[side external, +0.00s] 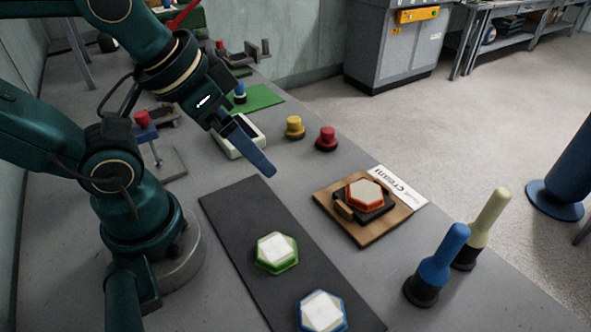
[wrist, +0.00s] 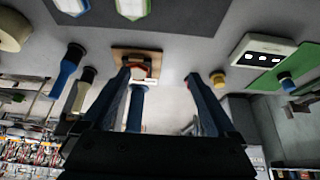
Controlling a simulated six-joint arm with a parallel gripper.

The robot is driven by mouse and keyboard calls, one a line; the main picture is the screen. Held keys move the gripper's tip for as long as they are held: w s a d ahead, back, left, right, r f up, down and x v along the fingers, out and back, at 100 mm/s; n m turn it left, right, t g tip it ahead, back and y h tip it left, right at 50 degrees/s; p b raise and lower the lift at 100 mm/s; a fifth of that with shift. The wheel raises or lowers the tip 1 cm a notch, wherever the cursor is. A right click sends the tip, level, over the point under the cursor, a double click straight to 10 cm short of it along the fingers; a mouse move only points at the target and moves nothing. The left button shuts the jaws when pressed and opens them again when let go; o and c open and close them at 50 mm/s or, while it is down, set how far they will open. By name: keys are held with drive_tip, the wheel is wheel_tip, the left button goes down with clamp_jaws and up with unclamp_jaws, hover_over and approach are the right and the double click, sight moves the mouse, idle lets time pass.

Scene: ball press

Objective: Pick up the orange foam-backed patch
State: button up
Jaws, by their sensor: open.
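The orange foam-backed patch (side external: 364,194) is a hexagon with a cream top and an orange rim. It rests on a dark holder on a wooden board (side external: 339,218), to the right of the dark mat in the side view. My gripper (side external: 267,168) is open and empty, with blue fingers. It is above the table, to the left of and apart from the patch. Both fingers of my gripper (wrist: 158,75) show spread in the wrist view.
A green-rimmed patch (side external: 276,250) and a blue-rimmed patch (side external: 321,312) lie on the dark mat (side external: 237,212). A blue-handled stamp (side external: 437,264) and a cream-handled stamp (side external: 482,228) stand at the right. Yellow (side external: 294,127) and red (side external: 326,138) knobs stand behind the board.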

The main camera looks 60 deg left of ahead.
drive_tip(key=shift+o, duration=0.6)
